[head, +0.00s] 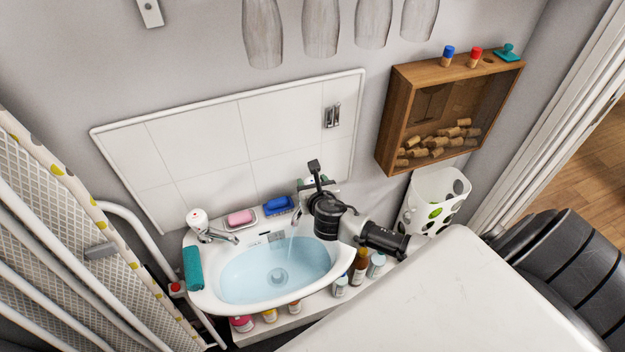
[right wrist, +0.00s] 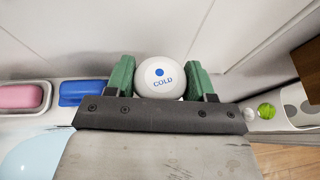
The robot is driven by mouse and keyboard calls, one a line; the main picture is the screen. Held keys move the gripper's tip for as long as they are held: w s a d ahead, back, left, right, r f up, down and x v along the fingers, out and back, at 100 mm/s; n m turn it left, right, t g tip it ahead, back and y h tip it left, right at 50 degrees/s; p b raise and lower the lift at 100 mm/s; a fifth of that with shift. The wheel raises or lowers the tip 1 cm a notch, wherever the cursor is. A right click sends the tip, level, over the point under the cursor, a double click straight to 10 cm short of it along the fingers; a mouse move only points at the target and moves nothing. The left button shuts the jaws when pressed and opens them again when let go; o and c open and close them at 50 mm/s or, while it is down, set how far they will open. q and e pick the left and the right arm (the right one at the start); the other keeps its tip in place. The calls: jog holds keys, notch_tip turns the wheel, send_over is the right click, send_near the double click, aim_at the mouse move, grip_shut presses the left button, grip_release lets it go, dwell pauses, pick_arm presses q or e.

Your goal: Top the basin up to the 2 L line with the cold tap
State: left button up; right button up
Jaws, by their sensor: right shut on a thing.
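The white basin (head: 207,296) is on the wall and holds pale blue water (head: 255,280). A small marked plate (head: 277,236) is on its back inner wall; its lines are too small to read. A thin stream seems to fall below the cold tap's spout (head: 296,212). My right gripper (head: 314,182) is at the cold tap, mostly hiding it in the head view. In the right wrist view its green-padded fingers are shut on the round white knob (right wrist: 162,75), marked COLD with a blue dot. My left gripper is not in view.
Another tap (head: 199,222) stands at the basin's left. Pink soap (head: 240,218) and a blue item (head: 277,205) are on the back rim, a teal roll (head: 193,268) on the left rim. Bottles (head: 359,268) stand below right. A cork box (head: 397,120) hangs right.

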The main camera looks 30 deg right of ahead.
jog(key=shift+m+g+h+p, duration=0.8)
jog(key=shift+m+h, duration=0.7)
jog(key=shift+h, duration=0.1)
jog(key=o, duration=0.6)
jog(key=shift+o, duration=0.2)
jog(key=v, duration=1)
jog(key=shift+s+a+r+b, duration=0.2)
jog(key=shift+s+a+b, duration=0.05)
jog(key=shift+a+b, duration=0.05)
